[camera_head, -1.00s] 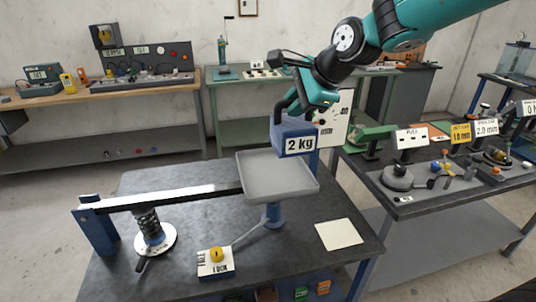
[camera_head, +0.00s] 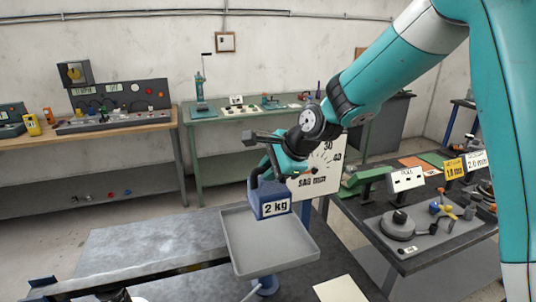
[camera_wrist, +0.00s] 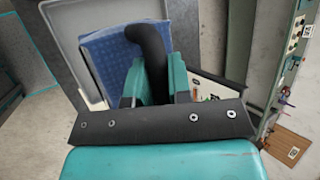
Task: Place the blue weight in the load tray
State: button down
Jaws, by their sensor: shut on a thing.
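The blue weight (camera_head: 270,199), labelled "2 kg", hangs from my gripper (camera_head: 262,168), which is shut on its dark handle. The weight shows at the back edge of the grey load tray (camera_head: 272,262), overlapping it in the head view; whether it touches the tray floor I cannot tell. The tray looks empty otherwise. In the wrist view the weight's blue top (camera_wrist: 112,62) and black handle (camera_wrist: 150,50) lie beyond the jaws, with the tray's pale rim (camera_wrist: 62,30) to the left of it.
A white "SAG mm" dial (camera_head: 318,178) stands close behind the tray on the right. The beam (camera_head: 140,279) runs left from the tray. A side bench (camera_head: 410,245) holds a round grey item (camera_head: 398,225) and signs. A pale card (camera_head: 340,289) lies front right.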

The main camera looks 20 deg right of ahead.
aim_at(293, 198)
notch_tip(293, 198, down, 13)
jog(key=p, duration=0.2)
jog(key=shift+r+p, duration=0.15)
jog(key=shift+p, duration=0.25)
jog(key=c, duration=1.1)
grip_release()
jog(key=shift+s+f, duration=0.1)
jog(key=shift+f, duration=0.15)
jog(key=shift+o, duration=0.2)
jog(key=b+v, duration=0.3)
jog(key=v, duration=0.8)
jog(key=shift+s+r, duration=0.15)
jog(key=shift+r, duration=0.2)
jog(key=s+a+r+n+g, duration=0.2)
jog(key=s+a+r+n, duration=0.1)
jog(key=s+n, duration=0.5)
jog(key=s+a+r+n+g, duration=0.2)
jog(key=s+a+r+n, duration=0.1)
jog(key=s+n, duration=0.5)
jog(key=s+a+r+n+g, duration=0.2)
jog(key=s+a+r+n, duration=0.1)
jog(key=s+n, duration=0.5)
jog(key=shift+s+r+h, duration=0.2)
jog(key=shift+r+h, duration=0.05)
jog(key=shift+h, duration=0.05)
